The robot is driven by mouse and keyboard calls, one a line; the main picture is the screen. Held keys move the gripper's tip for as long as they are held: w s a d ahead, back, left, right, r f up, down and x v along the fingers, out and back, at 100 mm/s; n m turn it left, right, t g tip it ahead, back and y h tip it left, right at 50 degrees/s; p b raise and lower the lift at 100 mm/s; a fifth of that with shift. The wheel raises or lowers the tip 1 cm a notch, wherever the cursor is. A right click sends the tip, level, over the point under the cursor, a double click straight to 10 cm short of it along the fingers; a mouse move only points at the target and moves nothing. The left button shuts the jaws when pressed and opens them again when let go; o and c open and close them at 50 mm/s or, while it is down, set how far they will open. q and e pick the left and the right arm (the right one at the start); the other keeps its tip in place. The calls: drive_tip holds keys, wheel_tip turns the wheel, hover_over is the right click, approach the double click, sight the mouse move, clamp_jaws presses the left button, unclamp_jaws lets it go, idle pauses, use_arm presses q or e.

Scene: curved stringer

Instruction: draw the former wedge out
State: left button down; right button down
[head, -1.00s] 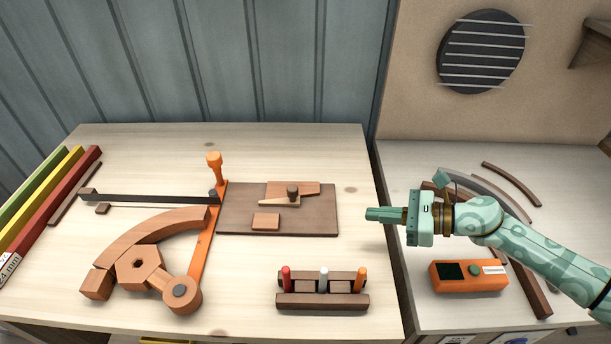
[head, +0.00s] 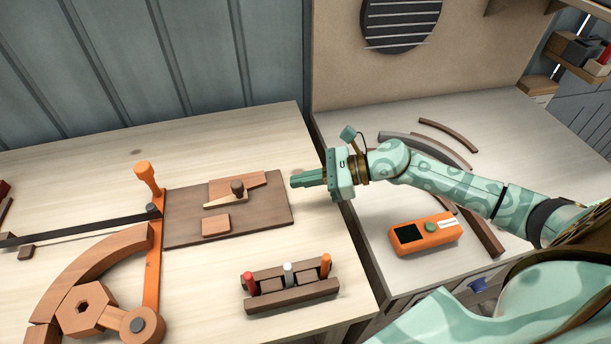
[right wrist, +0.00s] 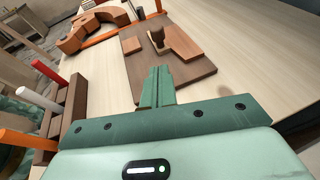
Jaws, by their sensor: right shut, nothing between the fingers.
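A dark brown board (head: 180,228) lies on the left bench. On it sits a reddish wooden block with a slanted edge (head: 250,180). A thin pale wedge (head: 226,200) lies against that block, with a dark knob (head: 237,187) at it; the knob also shows in the right wrist view (right wrist: 156,38). A small separate block (head: 216,225) lies in front. My right gripper (head: 294,180) is shut and empty, pointing left at the board's right edge, apart from the wedge. In the right wrist view its closed fingers (right wrist: 157,72) point toward the board. My left gripper is out of view.
A rack (head: 290,287) with red, white and orange-topped pegs stands at the front. An orange clamp bar (head: 153,265) and curved wooden piece (head: 85,268) are left of the board. An orange device (head: 424,233) and curved strips (head: 448,137) lie on the right bench.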

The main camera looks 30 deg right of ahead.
drive_tip(key=x, duration=0.6)
drive_tip(key=r+x, duration=0.1)
drive_tip(key=x, duration=0.3)
drive_tip(key=shift+a, duration=0.1)
drive_tip(key=a, duration=0.2)
drive_tip(key=a+p, duration=0.1)
drive_tip(key=a, duration=0.1)
drive_tip(key=a+p, duration=0.1)
drive_tip(key=a, duration=0.2)
drive_tip(key=shift+w, duration=0.3)
